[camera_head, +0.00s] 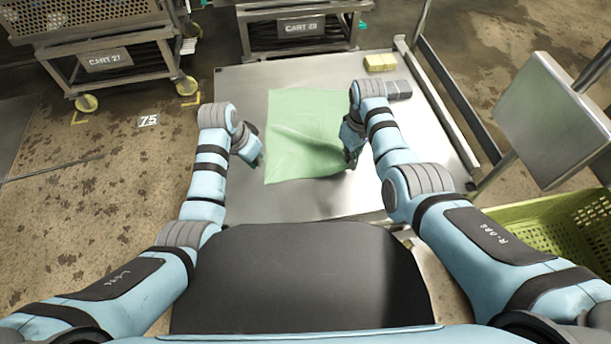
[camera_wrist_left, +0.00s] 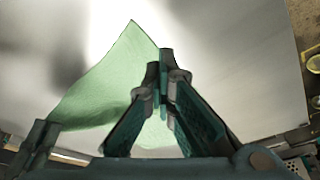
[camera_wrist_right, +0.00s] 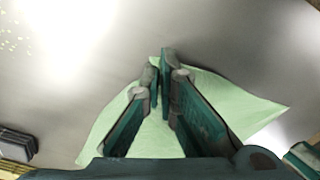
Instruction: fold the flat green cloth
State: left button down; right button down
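The flat green cloth (camera_head: 300,115) lies spread on a metal table top, with creases running across it toward my right gripper. My left gripper (camera_head: 257,162) is low beside the cloth's left edge. In the left wrist view, its fingertips (camera_wrist_left: 160,66) are together at an edge of the cloth (camera_wrist_left: 105,85); I see no cloth clearly pinched. My right gripper (camera_head: 349,162) is at the cloth's right edge, near its lower right corner. In the right wrist view, its fingertips (camera_wrist_right: 162,62) are closed at the cloth's edge (camera_wrist_right: 235,95) and appear to pinch it.
Yellow blocks (camera_head: 380,62) and grey blocks (camera_head: 398,89) sit at the table's far right. A green crate (camera_head: 560,225) stands at the right, below a tilted metal panel (camera_head: 550,120). Carts stand beyond the table.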

pick_arm(q)
jog(key=shift+f, duration=0.1)
pick_arm(e)
jog(key=shift+f, duration=0.1)
pick_arm(q)
jog(key=c, duration=2.2)
grip_release()
jog(key=o, duration=1)
pick_arm(e)
jog(key=c, duration=1.2)
grip_release()
jog(key=shift+o, duration=0.5)
jog(key=o, duration=0.6)
